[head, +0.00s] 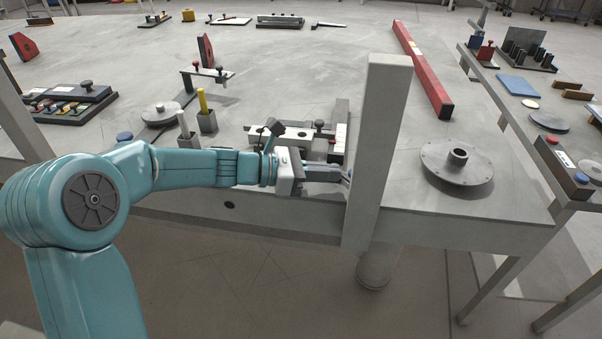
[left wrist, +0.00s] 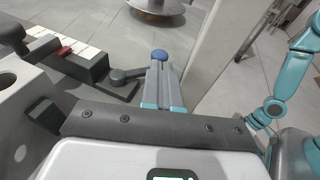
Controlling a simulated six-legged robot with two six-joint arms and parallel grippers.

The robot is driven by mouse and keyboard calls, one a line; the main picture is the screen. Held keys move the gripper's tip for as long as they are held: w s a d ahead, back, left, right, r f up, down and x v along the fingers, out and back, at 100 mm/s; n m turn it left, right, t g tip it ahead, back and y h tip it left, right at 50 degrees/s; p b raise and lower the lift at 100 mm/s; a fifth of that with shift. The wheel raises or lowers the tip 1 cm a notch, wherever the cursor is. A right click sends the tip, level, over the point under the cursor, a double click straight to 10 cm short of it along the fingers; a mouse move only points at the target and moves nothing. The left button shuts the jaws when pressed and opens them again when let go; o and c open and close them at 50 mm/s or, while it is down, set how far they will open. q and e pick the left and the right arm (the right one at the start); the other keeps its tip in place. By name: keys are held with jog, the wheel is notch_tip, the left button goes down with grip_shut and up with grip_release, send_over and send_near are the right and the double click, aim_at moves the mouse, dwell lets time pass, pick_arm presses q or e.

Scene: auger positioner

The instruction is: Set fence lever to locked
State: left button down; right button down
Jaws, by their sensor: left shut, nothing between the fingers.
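The fence lever shows in the left wrist view as a short dark grey arm (left wrist: 128,74) on a round pivot, beside a dark block. A blue knob (left wrist: 160,55) shows just beyond my fingertips and seems to belong to the lever. In the head view the lever is mostly hidden by my gripper and the upright post. My left gripper (head: 341,174) is shut and empty, its closed fingers (left wrist: 162,75) pointing at the knob. I cannot tell whether they touch it. My right gripper is not in view.
A tall grey post (head: 377,150) stands close to the right of my left gripper. A white-and-dark fixture (head: 290,136) lies just behind it. A round flange (head: 456,168) sits right of the post, with a red bar (head: 423,68) behind. The table's front edge runs below my arm.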

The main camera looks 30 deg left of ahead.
pick_arm(q)
jog(key=shift+x, duration=0.9)
jog(key=shift+r, duration=0.1)
jog(key=shift+w+d+r+p, duration=0.1)
jog(key=shift+w+d+p, duration=0.4)
jog(key=shift+d+p, duration=0.3)
jog(key=shift+d, duration=0.15)
